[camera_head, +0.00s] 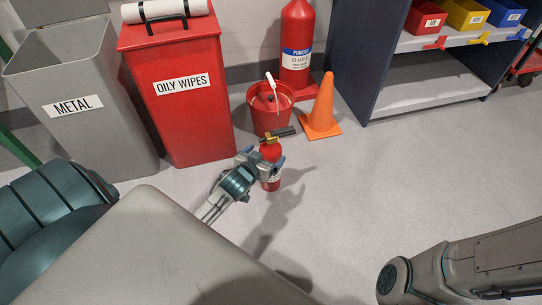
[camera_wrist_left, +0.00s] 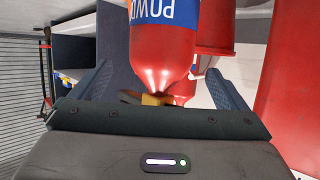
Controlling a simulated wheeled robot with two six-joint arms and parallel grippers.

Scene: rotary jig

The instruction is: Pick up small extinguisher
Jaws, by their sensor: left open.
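The small extinguisher (camera_head: 270,151) stands upright on the floor in the head view. It is red, with a brass valve and a black lever on top. My left gripper (camera_head: 263,160) is open, with a fingertip on each side of its upper body. In the left wrist view the picture is upside down. The red extinguisher body (camera_wrist_left: 165,60) with a blue label shows between the two open fingers (camera_wrist_left: 160,88), its brass valve close to the palm. Contact with the fingers cannot be told. My right gripper is not visible.
A red bucket (camera_head: 262,108) stands close behind the small extinguisher, with a large extinguisher (camera_head: 297,40) farther back. An orange cone (camera_head: 321,110) is to the right. The oily wipes bin (camera_head: 190,120) and grey metal bin (camera_head: 85,135) stand left. The floor (camera_head: 400,180) to the right is clear.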

